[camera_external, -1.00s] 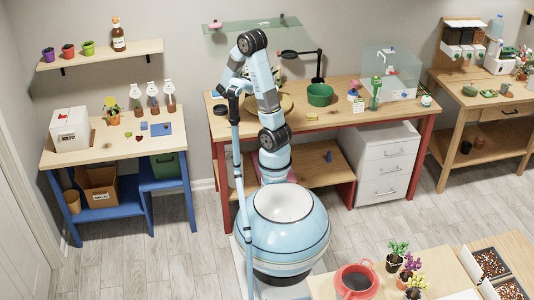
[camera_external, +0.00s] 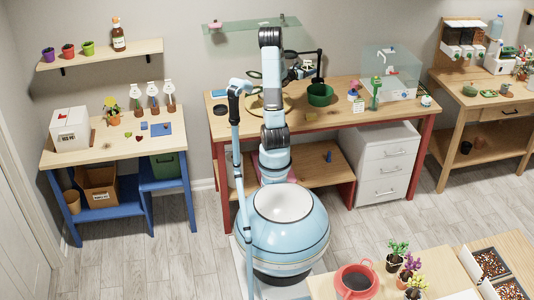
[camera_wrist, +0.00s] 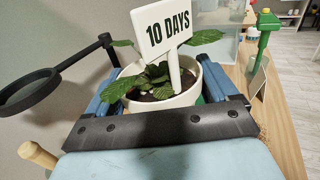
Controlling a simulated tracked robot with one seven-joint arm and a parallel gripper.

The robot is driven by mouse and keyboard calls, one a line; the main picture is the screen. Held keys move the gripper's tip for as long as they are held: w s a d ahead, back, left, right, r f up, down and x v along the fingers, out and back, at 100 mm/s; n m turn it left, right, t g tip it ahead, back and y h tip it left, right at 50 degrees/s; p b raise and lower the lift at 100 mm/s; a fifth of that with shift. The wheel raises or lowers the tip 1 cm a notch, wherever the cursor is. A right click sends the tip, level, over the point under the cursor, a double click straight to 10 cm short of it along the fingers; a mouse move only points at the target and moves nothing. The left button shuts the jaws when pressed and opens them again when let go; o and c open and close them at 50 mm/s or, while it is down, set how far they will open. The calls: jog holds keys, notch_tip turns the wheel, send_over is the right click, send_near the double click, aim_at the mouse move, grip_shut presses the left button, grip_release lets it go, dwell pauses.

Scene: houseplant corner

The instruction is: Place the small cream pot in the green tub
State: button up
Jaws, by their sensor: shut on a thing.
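The small cream pot (camera_wrist: 186,100) holds a leafy plant and a white "10 DAYS" sign, seen in the wrist view. My gripper (camera_wrist: 160,96) is shut on it, a blue finger on either side, and the pot looks upright. In the external view my gripper (camera_external: 299,73) is over the back of the middle workbench, just left of and above the green tub (camera_external: 320,96). The pot is too small and covered to make out clearly there. The tub stands on the bench and looks open at the top. In the wrist view the tub is mostly hidden behind the pot.
A black magnifier lamp (camera_wrist: 38,92) stands close on the left in the wrist view. On the middle workbench (camera_external: 294,126), a green bottle-like thing (camera_external: 376,92), a small sign card (camera_external: 358,106) and a clear tank (camera_external: 392,72) stand right of the tub.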

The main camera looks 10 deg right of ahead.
jog(key=s+d, duration=0.3)
jog(key=d, duration=0.3)
jog(key=shift+m+g, duration=0.3)
jog(key=shift+g, duration=0.1)
jog(key=shift+d+f, duration=0.1)
jog(key=shift+f, duration=7.05)
jog(key=shift+s+f, duration=0.1)
jog(key=shift+f, duration=0.25)
